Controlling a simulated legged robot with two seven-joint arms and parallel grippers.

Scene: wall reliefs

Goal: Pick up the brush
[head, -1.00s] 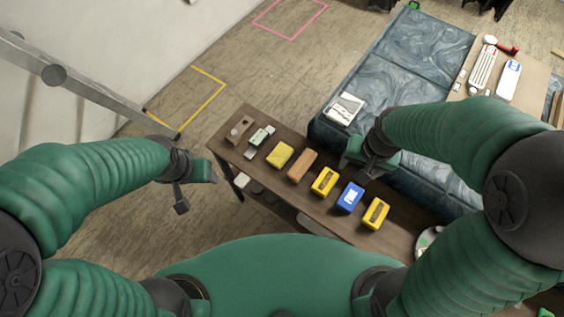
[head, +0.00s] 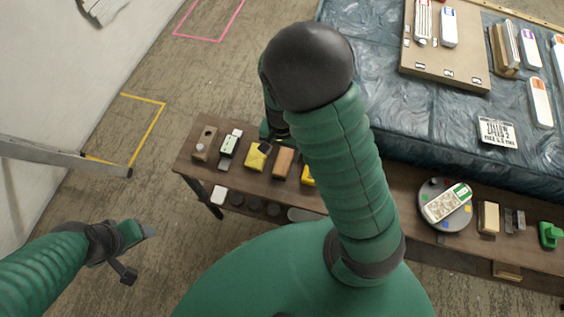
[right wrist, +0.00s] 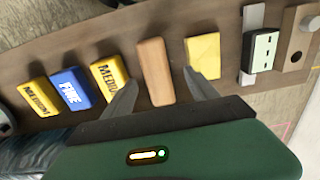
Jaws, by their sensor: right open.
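No bristles show, so I cannot tell for sure which item is the brush. A plain brown block (head: 283,162) lies on the narrow wooden table, beside a yellow block (head: 257,157). In the right wrist view the brown block (right wrist: 155,70) lies ahead of and between my right gripper's (right wrist: 160,94) spread fingers, with the yellow block (right wrist: 203,55) near the right finger. The right gripper is open and empty; in the head view my arm mostly hides it (head: 268,135). My left gripper (head: 138,252) hangs over the floor, left of the table; its jaw opening is unclear.
A green-and-white tool (head: 229,145) and a wooden piece with a hole (head: 204,142) lie at the table's left end. Yellow "MEDIUM" blocks (right wrist: 108,80) flank a blue "FINE" block (right wrist: 69,88). A round tray (head: 440,222) stands right. A blue-covered surface (head: 385,110) lies behind.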

